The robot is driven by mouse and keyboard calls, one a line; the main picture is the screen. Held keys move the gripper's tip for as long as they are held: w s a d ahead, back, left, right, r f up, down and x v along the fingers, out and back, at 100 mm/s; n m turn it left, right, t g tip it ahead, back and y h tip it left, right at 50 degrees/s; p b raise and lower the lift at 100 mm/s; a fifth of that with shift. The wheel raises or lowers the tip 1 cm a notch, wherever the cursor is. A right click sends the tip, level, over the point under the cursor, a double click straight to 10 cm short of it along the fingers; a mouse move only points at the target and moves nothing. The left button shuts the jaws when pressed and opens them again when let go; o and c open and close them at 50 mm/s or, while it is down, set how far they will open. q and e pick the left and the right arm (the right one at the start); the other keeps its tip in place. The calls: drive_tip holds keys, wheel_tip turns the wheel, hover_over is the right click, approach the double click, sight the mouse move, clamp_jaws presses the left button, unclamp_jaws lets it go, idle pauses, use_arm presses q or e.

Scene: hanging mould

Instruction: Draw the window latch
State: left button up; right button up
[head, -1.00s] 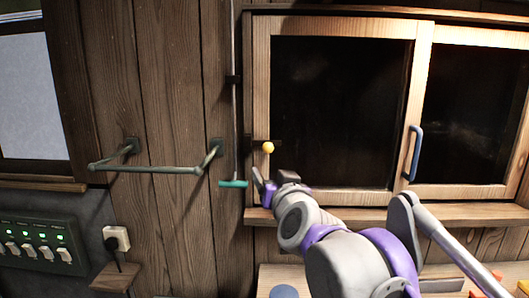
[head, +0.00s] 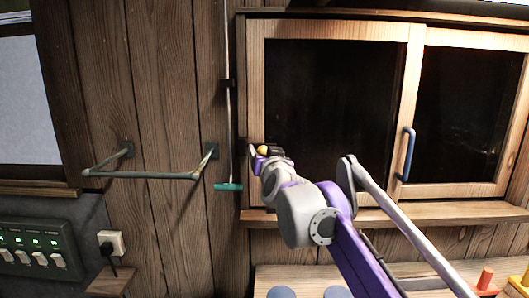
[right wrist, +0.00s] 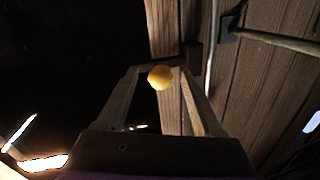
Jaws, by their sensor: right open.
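The window latch shows as a small yellow knob (head: 263,150) on the left upright of the wooden window frame (head: 252,80). My right gripper (head: 265,154) is at the knob, with its fingers open. The latch's mount is mostly hidden behind the gripper in the head view. My left gripper is not in view.
A blue handle (head: 408,154) is on the window's middle upright. A thin rod with a green grip (head: 228,187) hangs just left of the window. A metal rail (head: 140,175) juts from the wall. A switch panel (head: 35,248) is at lower left. A sill (head: 400,215) runs below the window.

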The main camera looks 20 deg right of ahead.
drive_tip(key=shift+c, duration=0.2)
clamp_jaws()
idle(1.1)
